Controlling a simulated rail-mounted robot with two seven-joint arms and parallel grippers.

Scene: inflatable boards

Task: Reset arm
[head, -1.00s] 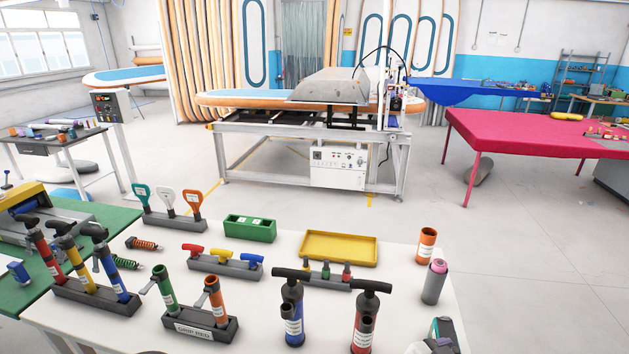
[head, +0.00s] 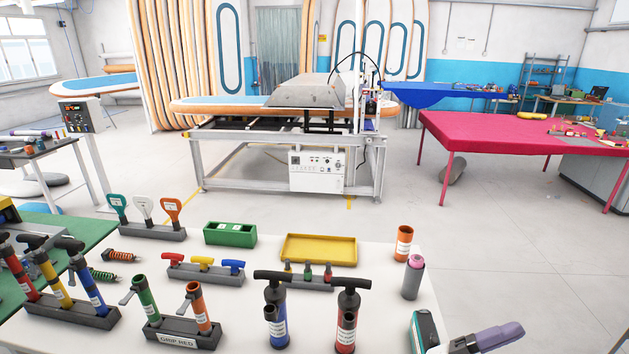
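Neither of my grippers shows in the head view. The white worktable (head: 455,285) in front of me carries several parts. Two hand pumps, one blue (head: 277,315) and one red (head: 347,318), stand upright at its near side. A dark holder labelled GRIP RED (head: 178,341) has a green tube (head: 147,297) and an orange tube (head: 197,305) in it. An orange cup (head: 403,243) and a grey cylinder with a pink top (head: 412,278) stand at the right.
A yellow tray (head: 318,249) and a green box (head: 230,234) lie at the table's far side. A teal-and-black item (head: 425,330) sits near the right front. A press machine (head: 307,95) stands behind, and a pink table (head: 490,135) at the right. Open floor lies between.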

